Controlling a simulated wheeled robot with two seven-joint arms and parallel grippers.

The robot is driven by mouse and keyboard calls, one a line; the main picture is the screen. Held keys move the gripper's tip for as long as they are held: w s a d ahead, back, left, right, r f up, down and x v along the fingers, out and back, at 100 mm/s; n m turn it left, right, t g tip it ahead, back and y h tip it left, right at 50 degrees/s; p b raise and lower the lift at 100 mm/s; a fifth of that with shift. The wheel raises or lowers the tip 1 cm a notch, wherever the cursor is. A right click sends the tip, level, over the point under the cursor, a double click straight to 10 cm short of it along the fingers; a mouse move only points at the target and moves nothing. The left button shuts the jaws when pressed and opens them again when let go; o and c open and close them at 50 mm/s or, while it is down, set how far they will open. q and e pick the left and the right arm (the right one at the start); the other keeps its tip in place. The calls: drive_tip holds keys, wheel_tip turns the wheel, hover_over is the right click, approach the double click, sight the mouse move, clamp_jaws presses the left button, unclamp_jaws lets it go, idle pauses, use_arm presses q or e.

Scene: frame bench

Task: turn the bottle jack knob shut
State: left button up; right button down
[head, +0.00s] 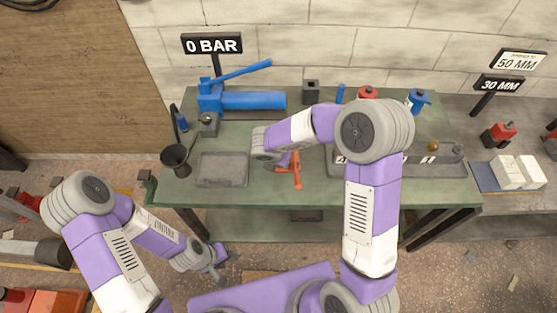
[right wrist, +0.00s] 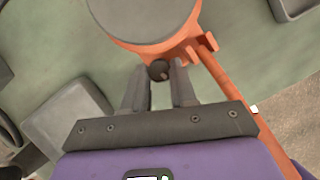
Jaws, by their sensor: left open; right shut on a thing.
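The bottle jack is orange with a wide grey round top; its orange body (right wrist: 192,28) is at the top of the right wrist view. In the head view, part of the orange jack (head: 296,172) shows on the green bench beside my right wrist. A small dark round knob (right wrist: 159,69) sticks out from the jack's base. My right gripper (right wrist: 158,77) is shut on the knob, one finger on each side. In the head view my right arm hides the knob and these fingers. My left gripper (head: 218,268) is open and empty, low in front of the bench.
An orange bar (right wrist: 236,95) runs from the jack past the gripper's right side. A grey tray (head: 222,170) and a dark funnel (head: 176,158) are left on the bench. A blue pump (head: 250,100) stands behind, under a "0 BAR" sign (head: 212,43).

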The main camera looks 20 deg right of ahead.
drive_tip(key=m, duration=0.2)
drive_tip(key=shift+w+m+g+h, duration=0.1)
drive_tip(key=shift+m+g+h, duration=0.2)
drive_tip(key=shift+m+h, duration=0.1)
drive_tip(key=c, duration=1.2)
unclamp_jaws()
drive_tip(key=shift+o, duration=0.2)
drive_tip(key=shift+a+r, duration=0.1)
drive_tip(key=p+v, duration=0.2)
drive_tip(key=v, duration=0.5)
drive_tip(key=shift+r, duration=0.15)
drive_tip(key=shift+a, duration=0.1)
